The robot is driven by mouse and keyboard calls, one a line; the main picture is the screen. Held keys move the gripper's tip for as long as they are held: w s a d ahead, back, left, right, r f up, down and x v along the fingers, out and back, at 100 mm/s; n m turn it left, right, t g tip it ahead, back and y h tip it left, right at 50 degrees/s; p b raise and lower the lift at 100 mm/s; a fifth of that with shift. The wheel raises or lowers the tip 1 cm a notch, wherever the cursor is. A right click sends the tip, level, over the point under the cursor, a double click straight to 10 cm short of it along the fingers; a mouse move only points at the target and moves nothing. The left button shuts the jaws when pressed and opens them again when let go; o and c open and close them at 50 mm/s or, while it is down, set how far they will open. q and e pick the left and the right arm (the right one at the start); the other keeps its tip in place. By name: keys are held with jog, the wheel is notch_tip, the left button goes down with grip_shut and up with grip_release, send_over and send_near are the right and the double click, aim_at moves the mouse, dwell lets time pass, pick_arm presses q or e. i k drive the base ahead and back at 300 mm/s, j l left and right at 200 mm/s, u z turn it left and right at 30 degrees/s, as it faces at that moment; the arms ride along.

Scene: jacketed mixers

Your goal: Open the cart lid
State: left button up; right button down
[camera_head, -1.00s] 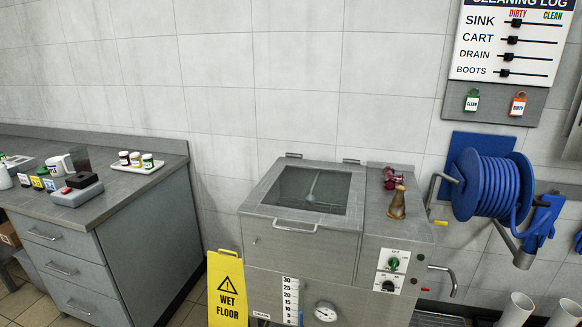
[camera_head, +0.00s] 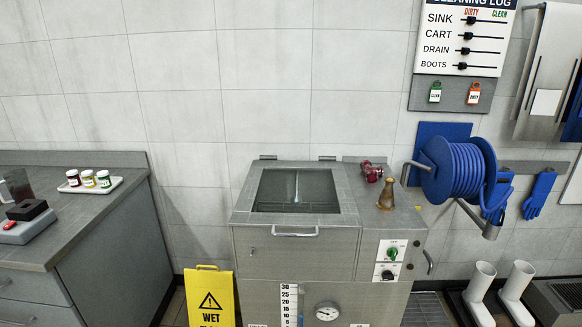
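The metal cart (camera_head: 295,262) stands against the tiled wall in the middle of the head view. Its lid (camera_head: 297,192) is shut, with a dark window and a pale stick-like shape visible through it. A bar handle (camera_head: 295,233) runs along the lid's front edge, and hinges show at the back edge. The front carries a level scale, a round gauge and a panel with a green and a black knob (camera_head: 391,260). Neither of my grippers is in view.
A brown flask-like item (camera_head: 386,194) and a red item (camera_head: 372,171) sit on the cart's top, right of the lid. A yellow wet-floor sign (camera_head: 210,296) stands at the cart's left front. A grey counter (camera_head: 60,232) is left; a blue hose reel (camera_head: 458,172) and white boots are right.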

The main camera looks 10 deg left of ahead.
aim_at(349, 217)
jog(key=i+j+z, duration=0.1)
jog(key=j, duration=0.2)
jog(key=i+j+z, duration=0.1)
jog(key=j, duration=0.2)
jog(key=i+j+z, duration=0.1)
jog(key=j, duration=0.2)
jog(key=i+j, duration=0.1)
jog(key=i+j+z, duration=0.1)
jog(key=j, duration=0.2)
